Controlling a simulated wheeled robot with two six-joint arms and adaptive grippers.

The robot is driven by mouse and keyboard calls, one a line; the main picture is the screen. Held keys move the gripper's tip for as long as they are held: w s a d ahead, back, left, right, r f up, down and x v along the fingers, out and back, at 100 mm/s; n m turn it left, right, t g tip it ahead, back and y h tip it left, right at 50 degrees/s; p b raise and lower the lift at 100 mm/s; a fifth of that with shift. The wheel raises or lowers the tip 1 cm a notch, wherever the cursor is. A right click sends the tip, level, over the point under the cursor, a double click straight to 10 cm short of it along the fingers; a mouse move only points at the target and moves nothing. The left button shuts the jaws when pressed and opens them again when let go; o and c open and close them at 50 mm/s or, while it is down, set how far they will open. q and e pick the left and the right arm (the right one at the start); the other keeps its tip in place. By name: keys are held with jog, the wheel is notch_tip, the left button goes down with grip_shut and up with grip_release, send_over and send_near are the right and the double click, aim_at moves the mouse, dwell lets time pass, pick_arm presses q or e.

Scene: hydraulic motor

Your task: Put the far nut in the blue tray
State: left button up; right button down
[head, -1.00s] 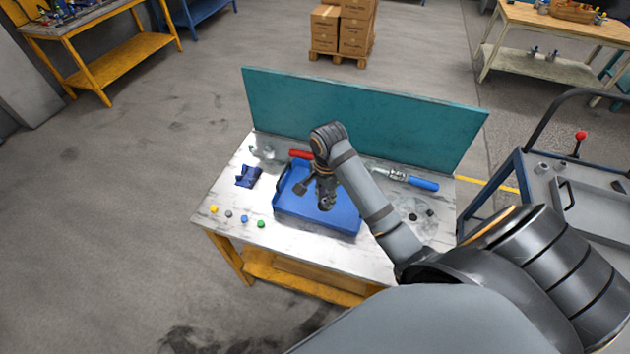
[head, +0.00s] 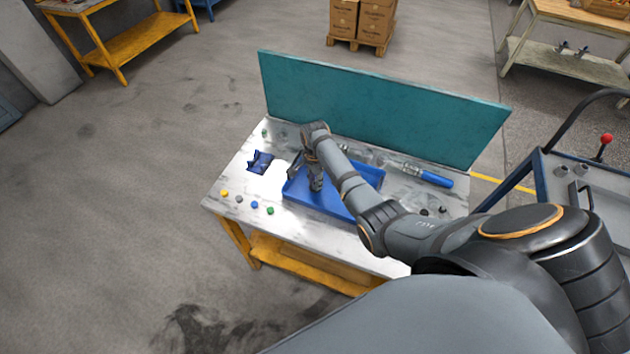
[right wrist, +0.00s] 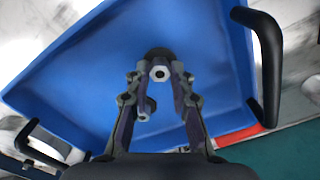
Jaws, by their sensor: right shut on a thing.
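The blue tray (head: 372,176) lies on the workbench, partly hidden by my right arm. My right gripper (head: 306,180) is over the tray's left part, pointing down. In the right wrist view the gripper (right wrist: 158,76) is shut on a grey nut (right wrist: 160,73) between its fingertips, with the blue tray (right wrist: 75,85) behind it. A second small grey, nut-like part (right wrist: 146,109) shows near the left finger; I cannot tell whether it rests on the tray floor. My left gripper is not in view.
A dark blue part (head: 260,162) sits left of the tray. Several coloured buttons (head: 254,205) line the bench's front left. A blue-handled tool (head: 434,178) lies right of the tray. A teal panel (head: 380,105) closes the back. A cart (head: 570,190) stands at the right.

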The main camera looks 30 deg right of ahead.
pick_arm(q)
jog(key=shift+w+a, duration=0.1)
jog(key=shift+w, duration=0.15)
pick_arm(e)
jog(key=shift+f, duration=0.25)
jog(key=c, duration=1.2)
grip_release()
jog(key=shift+o, duration=0.2)
jog(key=shift+r, duration=0.35)
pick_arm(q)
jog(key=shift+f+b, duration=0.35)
pick_arm(e)
notch_tip(320, 180, up, 12)
jog(key=shift+f, duration=0.2)
